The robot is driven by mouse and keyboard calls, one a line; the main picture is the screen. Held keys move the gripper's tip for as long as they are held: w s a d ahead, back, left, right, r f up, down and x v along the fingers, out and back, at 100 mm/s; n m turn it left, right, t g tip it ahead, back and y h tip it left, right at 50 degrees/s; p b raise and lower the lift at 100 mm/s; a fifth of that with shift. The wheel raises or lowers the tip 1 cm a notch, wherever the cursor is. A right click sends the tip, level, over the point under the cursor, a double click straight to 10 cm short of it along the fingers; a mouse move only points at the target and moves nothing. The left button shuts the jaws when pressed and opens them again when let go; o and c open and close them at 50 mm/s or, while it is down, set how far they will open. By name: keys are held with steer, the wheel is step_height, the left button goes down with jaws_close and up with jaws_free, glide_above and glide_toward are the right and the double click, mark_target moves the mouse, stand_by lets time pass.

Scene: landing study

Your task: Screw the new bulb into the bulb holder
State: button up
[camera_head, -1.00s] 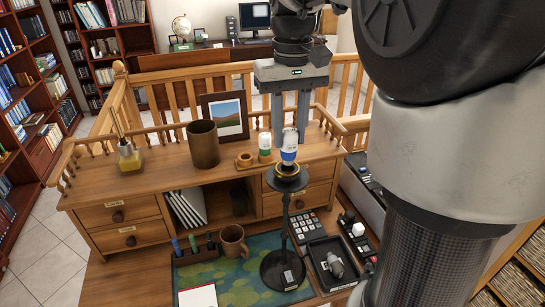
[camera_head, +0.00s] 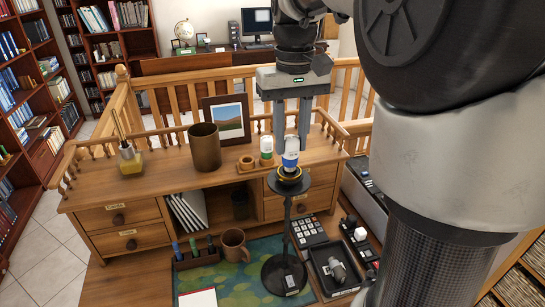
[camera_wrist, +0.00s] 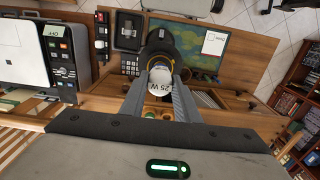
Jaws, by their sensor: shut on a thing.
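A bulb with a blue and white body (camera_head: 290,153) stands upright between the fingertips of my gripper (camera_head: 292,146), which is shut on it. In the wrist view the bulb's white face (camera_wrist: 160,86), marked "25 W", shows between the two grey fingers. The bulb holder (camera_head: 289,176) is a dark cup with a brass-coloured ring on top of a black stand. The bulb is directly over it, its lower end at the ring; how deep it sits is hidden. Another bulb, green and white (camera_head: 266,150), stands just left of my gripper on the desk's upper shelf.
A brown pot (camera_head: 205,150) and a picture frame (camera_head: 226,120) stand left on the shelf. A mug (camera_head: 234,244), a keypad (camera_head: 308,231) and a black tray (camera_head: 334,290) are around the stand's base. A wooden railing runs behind.

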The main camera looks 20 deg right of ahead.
steer(key=shift+f+b, duration=0.55)
steer(key=shift+f, duration=0.5)
stand_by(0.4)
steer(key=m+p, duration=0.1)
steer(key=m, duration=0.2)
steer(key=shift+r, duration=0.15)
steer(key=m+p, duration=0.1)
steer(key=m, duration=0.3)
steer(key=shift+p, duration=0.3)
steer(key=m, duration=0.3)
steer(key=shift+f, duration=0.25)
steer(key=shift+m+p, duration=0.3)
steer(key=o, duration=1.1)
